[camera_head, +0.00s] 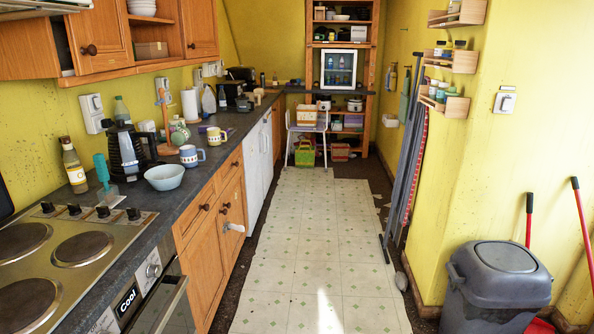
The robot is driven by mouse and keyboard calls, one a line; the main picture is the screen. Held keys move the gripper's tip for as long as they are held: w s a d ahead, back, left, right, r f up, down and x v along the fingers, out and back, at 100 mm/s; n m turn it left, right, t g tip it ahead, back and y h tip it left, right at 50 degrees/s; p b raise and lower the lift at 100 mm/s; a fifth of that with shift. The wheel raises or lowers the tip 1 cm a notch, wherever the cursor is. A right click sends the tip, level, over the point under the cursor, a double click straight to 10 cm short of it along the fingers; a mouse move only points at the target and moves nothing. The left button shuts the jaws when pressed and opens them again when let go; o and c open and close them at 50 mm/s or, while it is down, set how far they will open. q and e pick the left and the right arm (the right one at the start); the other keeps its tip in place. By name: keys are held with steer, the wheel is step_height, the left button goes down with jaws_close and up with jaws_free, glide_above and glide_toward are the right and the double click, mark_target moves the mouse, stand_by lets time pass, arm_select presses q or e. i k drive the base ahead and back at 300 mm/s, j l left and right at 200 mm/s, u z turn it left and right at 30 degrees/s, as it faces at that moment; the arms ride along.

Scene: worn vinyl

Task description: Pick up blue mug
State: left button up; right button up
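A mug with blue and white bands (189,157) stands upright on the dark countertop (214,160), close to its front edge. Its handle points to the right. Neither of my grippers shows in the head view, so nothing is seen touching the mug.
A pale blue bowl (164,177) sits in front of the mug. A black kettle (124,151), a sauce bottle (73,166) and a stove (68,252) are at the left. The tiled floor (318,240) is clear. A grey bin (496,287) stands at the right.

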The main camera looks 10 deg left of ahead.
mark_target(188, 157)
steer(key=i+u, duration=0.15)
steer(key=i, duration=0.25)
steer(key=i+l+u, duration=0.2)
steer(key=i, duration=0.25)
steer(key=i+l+u, duration=0.15)
steer(key=i, duration=0.25)
steer(key=i+l+u, duration=0.15)
steer(key=i, duration=0.25)
